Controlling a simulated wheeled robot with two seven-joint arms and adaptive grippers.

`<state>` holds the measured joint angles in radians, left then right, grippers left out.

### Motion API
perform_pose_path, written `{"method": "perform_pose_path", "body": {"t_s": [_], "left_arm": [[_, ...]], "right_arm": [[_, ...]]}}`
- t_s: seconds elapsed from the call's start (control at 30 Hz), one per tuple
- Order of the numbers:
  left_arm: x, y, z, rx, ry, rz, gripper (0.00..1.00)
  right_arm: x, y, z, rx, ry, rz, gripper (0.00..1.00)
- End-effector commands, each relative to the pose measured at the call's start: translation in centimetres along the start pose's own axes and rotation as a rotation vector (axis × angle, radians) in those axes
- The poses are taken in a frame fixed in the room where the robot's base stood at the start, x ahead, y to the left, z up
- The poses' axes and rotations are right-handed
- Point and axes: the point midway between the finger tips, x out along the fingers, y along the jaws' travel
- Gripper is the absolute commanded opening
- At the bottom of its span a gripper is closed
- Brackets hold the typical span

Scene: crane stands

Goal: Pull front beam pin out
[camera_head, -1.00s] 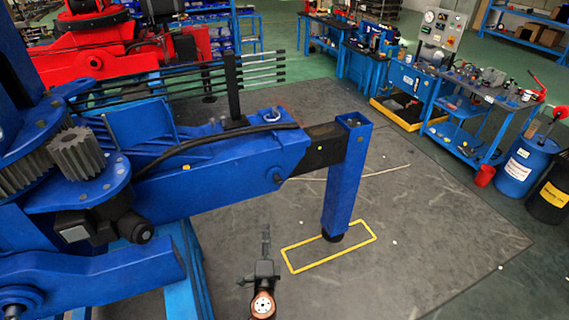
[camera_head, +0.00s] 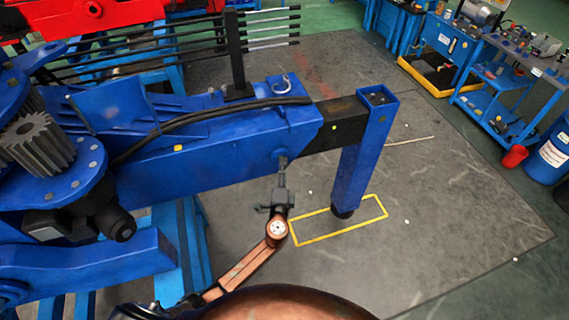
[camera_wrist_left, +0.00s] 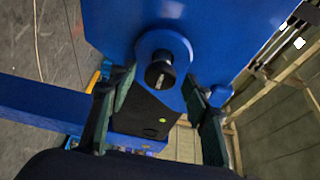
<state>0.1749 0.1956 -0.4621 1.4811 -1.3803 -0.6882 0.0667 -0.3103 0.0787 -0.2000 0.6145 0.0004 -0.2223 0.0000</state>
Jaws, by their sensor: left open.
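The front beam pin (camera_wrist_left: 160,72) shows in the left wrist view as a dark round knob in a blue round boss on the side of the blue beam (camera_head: 215,150). My left gripper (camera_head: 282,163) is at the near side of the beam, close to its front end, and covers the pin in the head view. In the left wrist view my left gripper (camera_wrist_left: 158,88) is open, with one finger on each side of the knob. I see no grip on the pin, and I cannot tell whether the fingers touch it. My right gripper is not in view.
A blue upright leg (camera_head: 364,150) hangs from the beam's black inner section (camera_head: 342,123) over a yellow floor outline (camera_head: 340,220). Black and grey rods (camera_head: 180,45) lie behind the beam. A blue workbench cart (camera_head: 495,95) stands at the right. The floor in front is clear.

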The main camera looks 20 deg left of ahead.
Motion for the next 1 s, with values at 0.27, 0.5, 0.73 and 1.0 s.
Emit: {"method": "perform_pose_path", "body": {"t_s": [0.27,0.5,0.73,1.0], "left_arm": [[2.4,0.0,-0.2,-0.001,0.004,0.000,0.45],[2.5,0.0,-0.2,-0.001,0.003,0.001,0.45],[2.4,0.0,-0.2,-0.001,0.003,0.001,0.30],[2.4,0.1,-0.2,-0.001,0.003,0.001,0.12]], "right_arm": [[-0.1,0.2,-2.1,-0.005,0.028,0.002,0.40],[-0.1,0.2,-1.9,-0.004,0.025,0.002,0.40],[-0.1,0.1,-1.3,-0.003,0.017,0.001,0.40],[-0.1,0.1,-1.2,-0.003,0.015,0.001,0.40]]}}
